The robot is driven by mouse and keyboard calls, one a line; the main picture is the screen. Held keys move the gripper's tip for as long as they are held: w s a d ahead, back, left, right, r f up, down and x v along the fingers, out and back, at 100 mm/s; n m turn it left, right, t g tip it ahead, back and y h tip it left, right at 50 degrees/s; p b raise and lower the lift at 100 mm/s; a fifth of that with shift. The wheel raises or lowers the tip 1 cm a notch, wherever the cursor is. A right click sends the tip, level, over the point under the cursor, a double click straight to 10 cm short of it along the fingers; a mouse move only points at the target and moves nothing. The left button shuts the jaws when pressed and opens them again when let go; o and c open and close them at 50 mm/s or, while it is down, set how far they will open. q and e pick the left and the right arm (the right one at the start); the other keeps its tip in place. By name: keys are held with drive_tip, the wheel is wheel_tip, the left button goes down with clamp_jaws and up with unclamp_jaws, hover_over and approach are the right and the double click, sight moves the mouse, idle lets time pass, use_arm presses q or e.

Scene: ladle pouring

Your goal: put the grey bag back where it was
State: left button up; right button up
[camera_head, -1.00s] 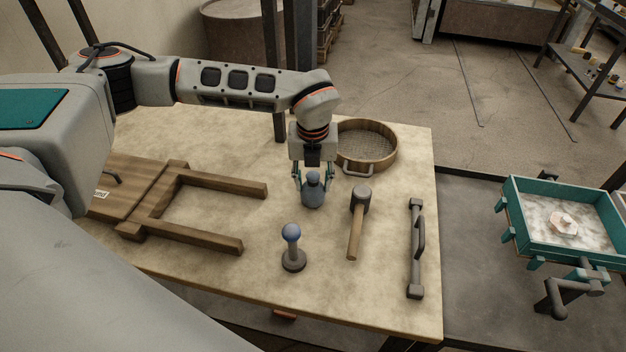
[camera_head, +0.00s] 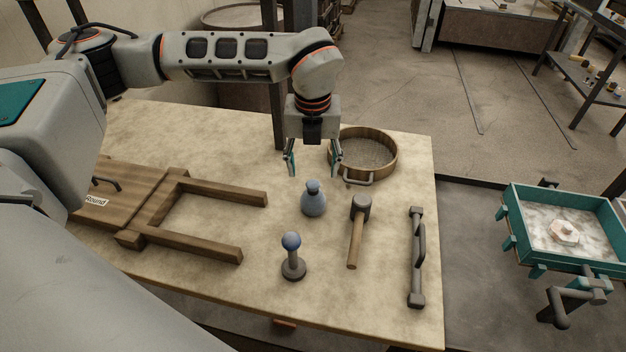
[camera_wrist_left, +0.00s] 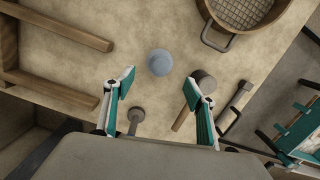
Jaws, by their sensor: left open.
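The grey bag (camera_head: 314,200) is blue-grey, with a round body and a narrow tied neck. It stands upright on the table (camera_head: 210,275), between the wooden frame and the mallet. My left gripper (camera_head: 313,172) is open and empty above and behind the bag, apart from it. In the left wrist view the bag (camera_wrist_left: 159,62) shows from above, beyond the open fingertips (camera_wrist_left: 158,84). My right gripper is not in view.
A round sieve (camera_head: 395,160) stands behind on the right. A mallet (camera_head: 356,235), a bar with a handle (camera_head: 416,260) and a blue-knobbed tool (camera_head: 292,258) surround the bag. A wooden frame (camera_head: 215,245) lies left. A teal-framed box (camera_head: 565,262) stands off the table.

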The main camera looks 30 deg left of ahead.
use_arm(q)
drive_tip(key=r, duration=0.3)
drive_tip(key=shift+s+r, duration=0.2)
drive_tip(key=shift+d, duration=0.1)
idle(0.3)
